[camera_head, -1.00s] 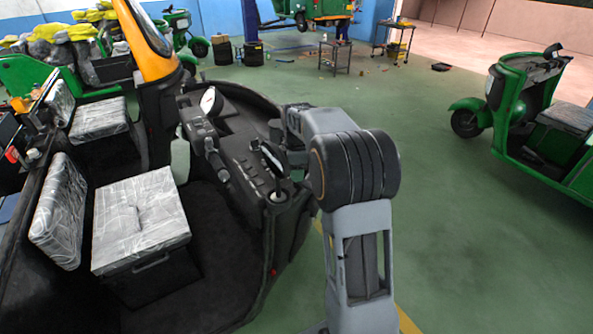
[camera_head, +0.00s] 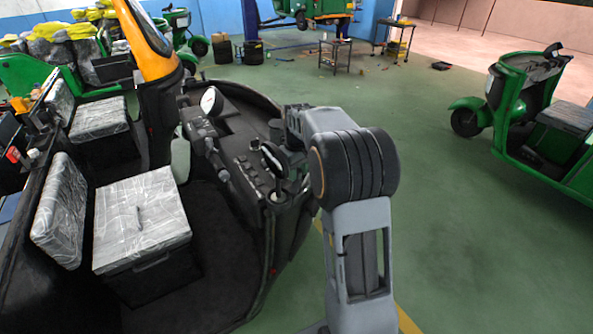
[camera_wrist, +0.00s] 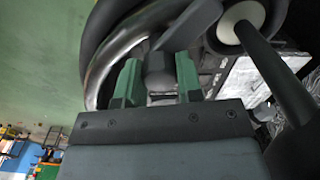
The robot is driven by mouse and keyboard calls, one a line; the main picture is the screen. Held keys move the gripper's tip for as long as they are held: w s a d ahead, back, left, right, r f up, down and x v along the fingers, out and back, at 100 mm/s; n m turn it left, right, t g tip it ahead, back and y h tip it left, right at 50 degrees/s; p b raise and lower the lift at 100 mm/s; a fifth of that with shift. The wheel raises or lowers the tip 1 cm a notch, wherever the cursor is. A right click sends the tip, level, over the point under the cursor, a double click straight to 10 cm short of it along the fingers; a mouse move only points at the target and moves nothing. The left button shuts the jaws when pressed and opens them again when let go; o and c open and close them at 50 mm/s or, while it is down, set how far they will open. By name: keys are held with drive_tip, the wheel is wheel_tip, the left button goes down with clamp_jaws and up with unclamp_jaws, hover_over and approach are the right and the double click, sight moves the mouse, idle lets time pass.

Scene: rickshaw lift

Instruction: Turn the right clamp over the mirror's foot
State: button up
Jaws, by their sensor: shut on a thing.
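My gripper (camera_wrist: 157,68) has its two green fingers closed on a dark grey block, which looks like the right clamp (camera_wrist: 158,78). A curved chrome band, probably the mirror's rim (camera_wrist: 101,62), passes just left of and behind the fingers. In the head view a dark round mirror (camera_head: 272,160) stands at the right end of the dashboard, beside my arm's end. My fingers and the clamp are hidden there. I cannot make out the mirror's foot or how far the clamp covers it.
The black rickshaw's dashboard (camera_head: 235,150) carries a round white gauge (camera_head: 211,101). A plastic-wrapped seat (camera_head: 140,220) is at left. In the wrist view a white disc (camera_wrist: 240,22) with a dark rod lies close right of the fingers. Green floor (camera_head: 450,230) is open at right.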

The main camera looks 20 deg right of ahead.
drive_tip(key=shift+m, duration=2.2)
drive_tip(key=o, duration=0.9)
drive_tip(key=shift+r, duration=0.1)
wheel_tip(320, 180, up, 14)
drive_tip(key=shift+f, duration=0.2)
